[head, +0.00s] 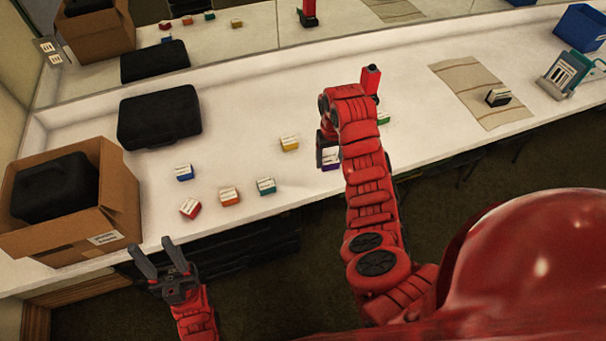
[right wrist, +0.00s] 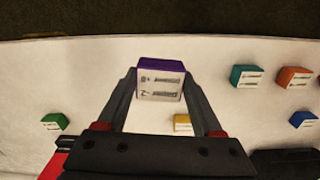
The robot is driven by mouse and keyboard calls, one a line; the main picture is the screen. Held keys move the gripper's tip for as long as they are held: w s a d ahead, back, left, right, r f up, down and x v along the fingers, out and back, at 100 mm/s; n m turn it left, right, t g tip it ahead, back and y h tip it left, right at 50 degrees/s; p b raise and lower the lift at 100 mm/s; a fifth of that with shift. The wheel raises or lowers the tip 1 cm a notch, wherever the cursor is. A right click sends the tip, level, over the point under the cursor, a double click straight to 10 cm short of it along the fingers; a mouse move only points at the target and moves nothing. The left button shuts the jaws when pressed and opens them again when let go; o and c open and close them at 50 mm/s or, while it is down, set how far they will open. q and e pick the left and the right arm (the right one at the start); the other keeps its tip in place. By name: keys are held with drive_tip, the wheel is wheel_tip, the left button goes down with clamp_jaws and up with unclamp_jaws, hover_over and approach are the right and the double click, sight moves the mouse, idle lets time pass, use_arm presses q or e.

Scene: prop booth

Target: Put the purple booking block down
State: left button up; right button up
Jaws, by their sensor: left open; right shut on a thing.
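The purple booking block (right wrist: 161,82) has a white printed face and sits between the fingertips of my right gripper (right wrist: 160,88) in the right wrist view. That gripper is shut on it. In the head view the purple block (head: 330,162) shows only partly beside my red right forearm, over the white counter near its front edge. I cannot tell whether it touches the counter. My left gripper (head: 153,246) is open and empty, in front of the counter's front edge at the lower left.
On the white counter (head: 240,120) lie yellow (head: 290,144), blue (head: 184,173), red (head: 190,208), orange (head: 229,195) and teal (head: 265,186) blocks. A green block (head: 383,118) is right of my arm. A cardboard box (head: 118,195) and black case (head: 160,116) stand left. A beige mat (head: 465,82) lies right.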

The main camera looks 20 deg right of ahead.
drive_tip(key=s+a+f+n+p, duration=0.1)
drive_tip(key=s+a+f, duration=0.15)
drive_tip(key=s, duration=0.25)
drive_tip(key=s+a+f, duration=0.1)
drive_tip(key=s+f, duration=0.2)
drive_tip(key=s, duration=0.3)
drive_tip(key=w+a+b, duration=0.1)
drive_tip(key=w+b, duration=0.1)
drive_tip(key=w, duration=0.2)
drive_tip(key=w+a+f+b, duration=0.1)
drive_tip(key=w+b, duration=0.2)
drive_tip(key=w, duration=0.2)
drive_tip(key=w+b, duration=0.3)
drive_tip(key=w, duration=0.1)
drive_tip(key=shift+w+a+f, duration=0.25)
drive_tip(key=shift+a+f, duration=0.05)
drive_tip(key=shift+a, duration=0.1)
drive_tip(key=shift+w+r+p, duration=0.25)
drive_tip(key=shift+w+p, duration=0.2)
drive_tip(key=shift+p, duration=0.1)
drive_tip(key=shift+w+a, duration=0.1)
drive_tip(key=shift+w, duration=0.3)
drive_tip(key=shift+w+f, duration=0.1)
drive_tip(key=shift+w, duration=0.3)
